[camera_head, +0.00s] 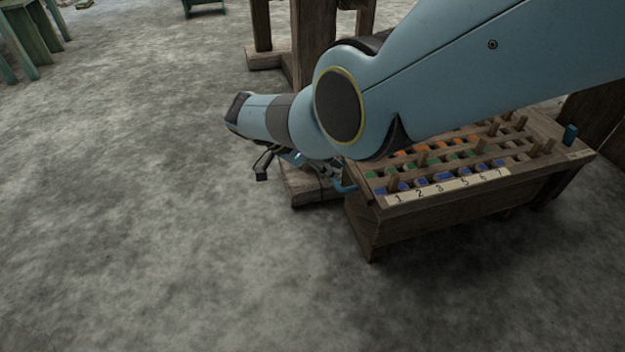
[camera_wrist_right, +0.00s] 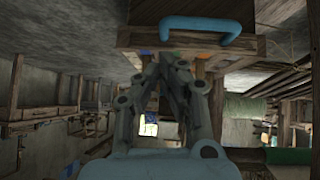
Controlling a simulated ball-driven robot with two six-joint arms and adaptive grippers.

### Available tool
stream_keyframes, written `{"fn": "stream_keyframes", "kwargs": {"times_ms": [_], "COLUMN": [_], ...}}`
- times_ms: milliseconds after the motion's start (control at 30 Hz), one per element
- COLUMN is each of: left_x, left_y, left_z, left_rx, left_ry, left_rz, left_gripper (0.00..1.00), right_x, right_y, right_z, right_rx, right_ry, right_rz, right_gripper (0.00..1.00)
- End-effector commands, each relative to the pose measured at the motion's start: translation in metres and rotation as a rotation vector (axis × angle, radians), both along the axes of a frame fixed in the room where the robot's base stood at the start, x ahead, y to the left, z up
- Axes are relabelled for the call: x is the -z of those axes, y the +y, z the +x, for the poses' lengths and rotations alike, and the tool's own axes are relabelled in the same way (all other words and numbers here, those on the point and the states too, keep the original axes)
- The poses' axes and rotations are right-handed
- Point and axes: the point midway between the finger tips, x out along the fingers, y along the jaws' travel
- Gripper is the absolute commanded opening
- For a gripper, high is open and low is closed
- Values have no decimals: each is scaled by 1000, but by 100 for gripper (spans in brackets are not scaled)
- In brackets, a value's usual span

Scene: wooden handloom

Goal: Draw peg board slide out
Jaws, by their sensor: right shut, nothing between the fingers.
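The peg board slide (camera_head: 440,190) is a wooden frame with rows of blue, green and orange pieces, upright wooden pegs and a numbered strip. A blue handle (camera_head: 346,187) is on its left end, and another blue piece (camera_head: 571,134) stands at its right end. My right gripper (camera_head: 328,168) is at the left end, close to the handle and partly hidden by my arm. In the right wrist view the gripper (camera_wrist_right: 168,62) is shut and empty, with the blue handle (camera_wrist_right: 200,24) beyond its tips. A gap seems to show between them. My left gripper is out of view.
Wooden loom posts (camera_head: 313,45) stand behind my arm, with a wooden foot (camera_head: 310,190) on the floor beside the slide. The grey floor (camera_head: 150,220) is clear to the left and in front. A green stool (camera_head: 32,40) is far left.

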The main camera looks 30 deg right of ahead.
Motion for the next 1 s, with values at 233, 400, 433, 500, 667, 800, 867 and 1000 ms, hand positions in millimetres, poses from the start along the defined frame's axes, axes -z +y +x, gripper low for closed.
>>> {"fn": "stream_keyframes", "kwargs": {"times_ms": [233,400,433,500,667,800,867,1000], "left_x": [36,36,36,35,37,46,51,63], "left_y": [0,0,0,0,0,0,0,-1], "left_z": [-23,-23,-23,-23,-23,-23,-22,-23], "left_rx": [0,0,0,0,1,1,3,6], "left_ry": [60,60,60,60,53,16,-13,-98], "left_rz": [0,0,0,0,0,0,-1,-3], "left_gripper": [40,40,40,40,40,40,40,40], "right_x": [-13,-19,-19,-20,-16,-2,6,27], "right_y": [8,8,8,8,5,-6,-13,-31], "right_z": [58,64,63,63,62,59,57,52], "right_rx": [-9,-9,-10,-10,-9,-9,-9,-8], "right_ry": [-91,-102,-103,-103,-101,-98,-98,-97], "right_rz": [6,5,5,4,3,2,2,2], "right_gripper": [0,0,0,0,0,0,0,0]}}
